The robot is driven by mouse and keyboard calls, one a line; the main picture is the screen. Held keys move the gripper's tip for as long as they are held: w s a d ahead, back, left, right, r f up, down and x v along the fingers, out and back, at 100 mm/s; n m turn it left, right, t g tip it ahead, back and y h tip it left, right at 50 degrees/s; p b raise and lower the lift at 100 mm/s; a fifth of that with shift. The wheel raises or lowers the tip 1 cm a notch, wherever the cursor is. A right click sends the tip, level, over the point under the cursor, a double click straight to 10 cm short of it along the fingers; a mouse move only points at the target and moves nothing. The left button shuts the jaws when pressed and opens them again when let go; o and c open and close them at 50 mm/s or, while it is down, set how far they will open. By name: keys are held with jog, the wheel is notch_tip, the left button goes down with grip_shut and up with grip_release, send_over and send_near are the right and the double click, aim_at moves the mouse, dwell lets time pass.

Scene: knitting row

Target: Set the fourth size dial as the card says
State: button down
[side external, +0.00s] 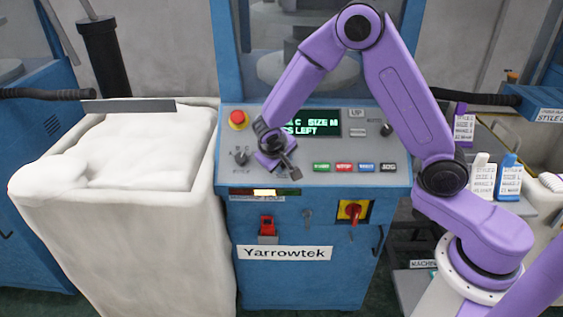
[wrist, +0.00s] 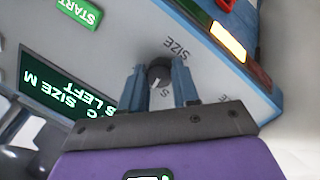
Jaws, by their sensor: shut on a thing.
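My gripper (side external: 279,158) is at the control panel of the blue machine, left of its row of coloured buttons. In the wrist view, my gripper (wrist: 160,82) has its two fingers on either side of the dark round size dial (wrist: 160,72), shut on it. The word SIZE is printed beside the dial and a letter S shows near it; a pale pointer mark is partly visible. In the side view the dial is hidden behind my gripper. The green-lit display (side external: 318,123) reads SIZE M, with LEFT below.
The style dial (side external: 241,157) is just left of my gripper, with a red stop button (side external: 238,119) above. A green START button (side external: 321,167) is to the right. A white fabric-filled bin (side external: 120,180) stands left of the machine.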

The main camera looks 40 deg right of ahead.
jog(key=n, duration=0.4)
jog(key=shift+h, duration=0.4)
jog(key=shift+n+t, duration=0.3)
jog(key=shift+n, duration=1.2)
jog(key=c, duration=0.8)
grip_release()
jog(key=shift+a, duration=0.1)
jog(key=v, duration=1.7)
jog(key=shift+s+a, duration=0.1)
jog(key=shift+a, duration=0.2)
